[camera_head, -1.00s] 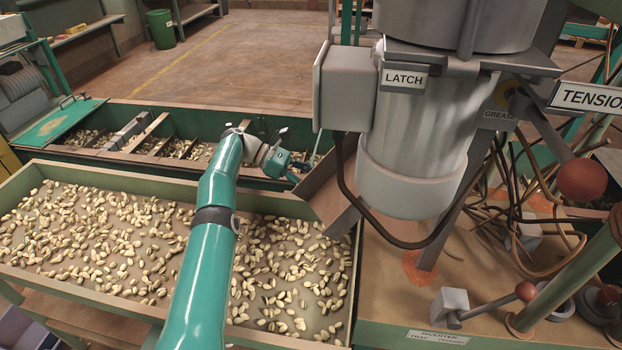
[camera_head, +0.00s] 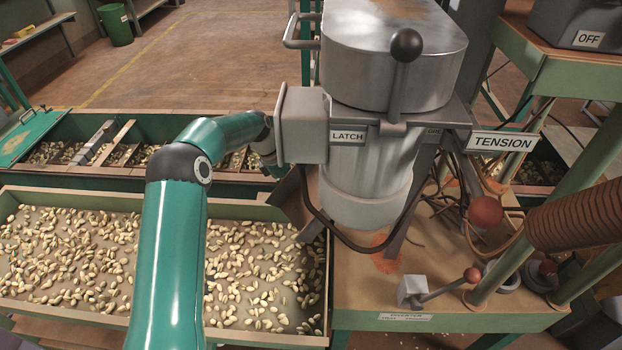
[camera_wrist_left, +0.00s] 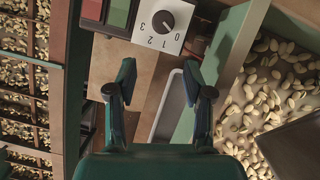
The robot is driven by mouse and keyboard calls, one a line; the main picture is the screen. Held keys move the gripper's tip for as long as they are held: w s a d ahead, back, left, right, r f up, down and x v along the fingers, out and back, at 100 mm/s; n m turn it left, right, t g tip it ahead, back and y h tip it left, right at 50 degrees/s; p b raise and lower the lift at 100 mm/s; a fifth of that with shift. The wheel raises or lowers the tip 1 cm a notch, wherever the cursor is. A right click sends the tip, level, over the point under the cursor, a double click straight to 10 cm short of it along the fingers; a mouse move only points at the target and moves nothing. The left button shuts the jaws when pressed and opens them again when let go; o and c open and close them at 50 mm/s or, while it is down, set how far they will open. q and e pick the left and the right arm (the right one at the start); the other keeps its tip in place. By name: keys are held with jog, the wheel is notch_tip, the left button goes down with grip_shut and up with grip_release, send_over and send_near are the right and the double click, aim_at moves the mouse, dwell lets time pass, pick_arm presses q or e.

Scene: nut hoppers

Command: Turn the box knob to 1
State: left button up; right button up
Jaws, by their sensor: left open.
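The box knob (camera_wrist_left: 163,22) is a round black knob on a white dial plate (camera_wrist_left: 180,10) marked 0, 1, 2 and 3, at the top of the left wrist view. Its pointer mark is too small to read surely. My left gripper (camera_wrist_left: 158,78) is open and empty, its two fingers apart below the dial in that view. The knob lies beyond the fingertips, and no finger appears to touch it. In the head view my left arm reaches toward the grey latch box (camera_head: 303,125), and the gripper and knob are hidden there. My right gripper is out of view.
The metal hopper (camera_head: 365,160) and TENSION sign (camera_head: 501,141) stand right of my arm. A wooden tray of nuts (camera_head: 70,198) lies below it. Cables and a lever (camera_head: 440,290) are at right.

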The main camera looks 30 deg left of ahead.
pick_arm(q)
notch_tip(320, 180, up, 4)
jog(key=w+d, duration=0.1)
jog(key=d, duration=0.1)
jog(key=shift+m, duration=0.3)
jog(key=x, duration=0.7)
jog(key=shift+w+f, duration=0.25)
jog(key=shift+f, duration=0.15)
jog(key=shift+a, duration=0.1)
grip_shut()
